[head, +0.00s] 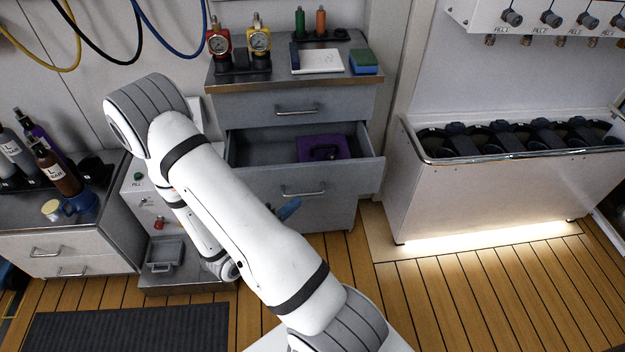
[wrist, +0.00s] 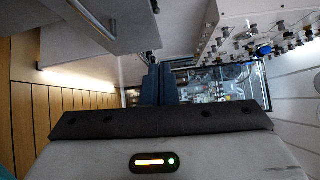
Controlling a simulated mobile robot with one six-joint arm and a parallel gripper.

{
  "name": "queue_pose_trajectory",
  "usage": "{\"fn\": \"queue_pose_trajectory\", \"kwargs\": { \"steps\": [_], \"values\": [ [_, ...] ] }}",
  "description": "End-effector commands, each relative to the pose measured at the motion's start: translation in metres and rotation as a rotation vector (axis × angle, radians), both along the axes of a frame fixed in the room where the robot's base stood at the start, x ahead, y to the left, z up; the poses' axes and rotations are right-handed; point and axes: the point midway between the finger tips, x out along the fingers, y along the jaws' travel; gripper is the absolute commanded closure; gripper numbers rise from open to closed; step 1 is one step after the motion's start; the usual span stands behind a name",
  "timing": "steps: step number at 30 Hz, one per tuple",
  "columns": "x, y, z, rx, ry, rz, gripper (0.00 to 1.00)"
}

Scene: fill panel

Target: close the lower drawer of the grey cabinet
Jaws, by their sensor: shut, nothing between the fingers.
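The grey cabinet (head: 230,103) stands at the centre of the head view. Its upper drawer (head: 340,105) is shut. Its lower drawer (head: 360,176) is pulled out, with its bar handle (head: 303,190) on the front and a purple item (head: 322,148) inside. My gripper (head: 289,209) shows as blue fingers just below that handle in the picture, partly hidden by my arm. In the wrist view the fingers (wrist: 158,84) are together and empty. A grey panel with a bar handle (wrist: 143,25), likely the drawer front, lies at upper left. I cannot tell whether the fingers touch it.
Gauges (head: 259,40), bottles and a sponge (head: 363,61) stand on the cabinet top. A white bin (head: 490,190) with black gear stands to the right. A counter with bottles (head: 55,170) is at left. Wooden floor (head: 345,265) is clear in front.

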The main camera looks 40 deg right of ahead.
Motion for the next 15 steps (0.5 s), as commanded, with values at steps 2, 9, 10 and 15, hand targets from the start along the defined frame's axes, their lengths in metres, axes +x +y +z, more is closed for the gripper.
{"fn": "queue_pose_trajectory", "kwargs": {
  "steps": [2, 9, 10, 15],
  "values": [
    [0.003, 0.002, -0.011, -0.016, 0.055, 0.039, 1.00],
    [0.008, -0.011, -0.016, -0.027, 0.086, 0.061, 1.00],
    [0.009, -0.015, -0.016, -0.026, 0.086, 0.060, 1.00],
    [0.015, -0.041, -0.015, -0.026, 0.083, 0.057, 1.00]
  ]
}}
